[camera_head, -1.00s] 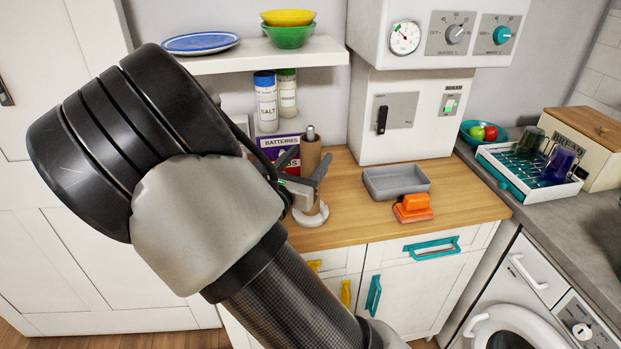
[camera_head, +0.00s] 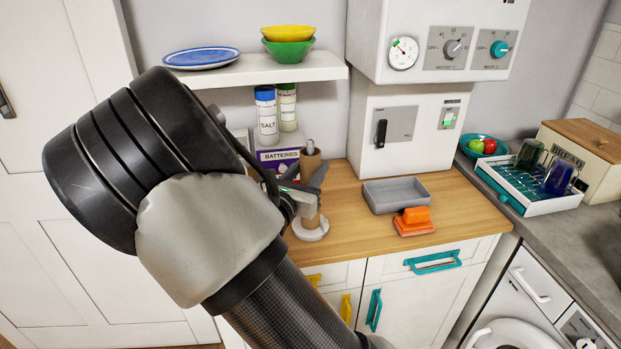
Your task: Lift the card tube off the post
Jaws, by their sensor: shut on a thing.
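The brown card tube (camera_head: 310,166) stands upright around the post (camera_head: 310,147), whose grey metal tip shows above the tube's top. A round white base ring (camera_head: 311,231) sits below it on the wooden worktop. My gripper (camera_head: 309,189) comes in from the left and is shut on the tube around its middle. My arm hides part of the tube's left side. The lower end of the tube shows below the fingers, close to the base ring; I cannot tell whether there is a gap.
A purple batteries box (camera_head: 277,158) and a salt jar (camera_head: 266,115) stand close behind the tube. A shelf (camera_head: 290,71) with bowls is above. A grey tray (camera_head: 397,194) and an orange object (camera_head: 414,222) lie to the right. Worktop between is clear.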

